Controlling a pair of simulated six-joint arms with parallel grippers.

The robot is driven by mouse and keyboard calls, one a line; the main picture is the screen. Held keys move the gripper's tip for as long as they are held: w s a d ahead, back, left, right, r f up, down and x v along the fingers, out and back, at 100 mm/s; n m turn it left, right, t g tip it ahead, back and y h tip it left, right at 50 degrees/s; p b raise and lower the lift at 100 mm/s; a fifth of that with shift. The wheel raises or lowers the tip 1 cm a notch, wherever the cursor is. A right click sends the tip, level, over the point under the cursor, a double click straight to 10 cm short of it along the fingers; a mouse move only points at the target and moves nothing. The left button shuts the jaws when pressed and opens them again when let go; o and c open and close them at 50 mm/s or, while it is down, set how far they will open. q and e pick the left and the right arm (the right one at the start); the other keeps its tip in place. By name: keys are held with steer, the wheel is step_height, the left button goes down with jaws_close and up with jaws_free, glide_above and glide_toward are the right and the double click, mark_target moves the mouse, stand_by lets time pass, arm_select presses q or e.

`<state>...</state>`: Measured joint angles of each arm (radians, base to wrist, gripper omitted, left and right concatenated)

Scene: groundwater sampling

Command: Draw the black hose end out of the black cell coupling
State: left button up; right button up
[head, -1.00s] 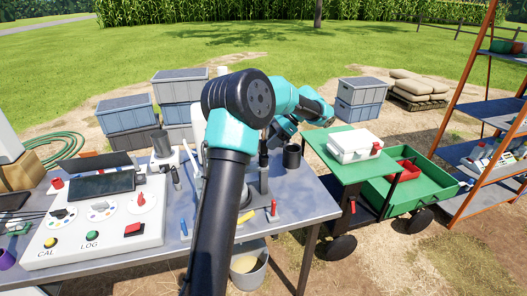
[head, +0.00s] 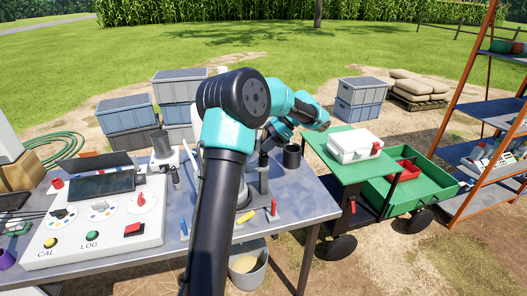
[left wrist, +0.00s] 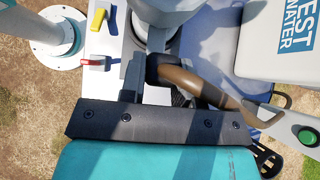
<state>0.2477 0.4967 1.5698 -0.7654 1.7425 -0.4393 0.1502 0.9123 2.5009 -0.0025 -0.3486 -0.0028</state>
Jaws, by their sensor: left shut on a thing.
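In the left wrist view, a brown hose (left wrist: 196,85) curves from the right to a black hose end (left wrist: 158,68). My left gripper (left wrist: 155,85) is shut on the black hose end; a grey finger shows on its left. Just beyond the hose end is a grey cylinder (left wrist: 175,12) with a dark lower edge. I cannot tell how far the hose end sits in the black coupling, as the parts overlap. In the head view, my left gripper (head: 264,158) is by the grey stand on the table, partly hidden behind my own arm. My right gripper is not in view.
A yellow handle (left wrist: 99,18) and a red handle (left wrist: 92,61) lie left of the gripper. A grey labelled box (left wrist: 282,45) stands close on the right. A black cup (head: 292,156) stands at the table's back right. A bucket (head: 248,270) is below the front edge.

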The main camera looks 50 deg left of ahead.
arm_select(q)
steer(key=shift+r, duration=0.25)
steer(key=shift+c, duration=0.4)
steer(key=shift+r, duration=2.75)
steer(key=shift+w, duration=0.1)
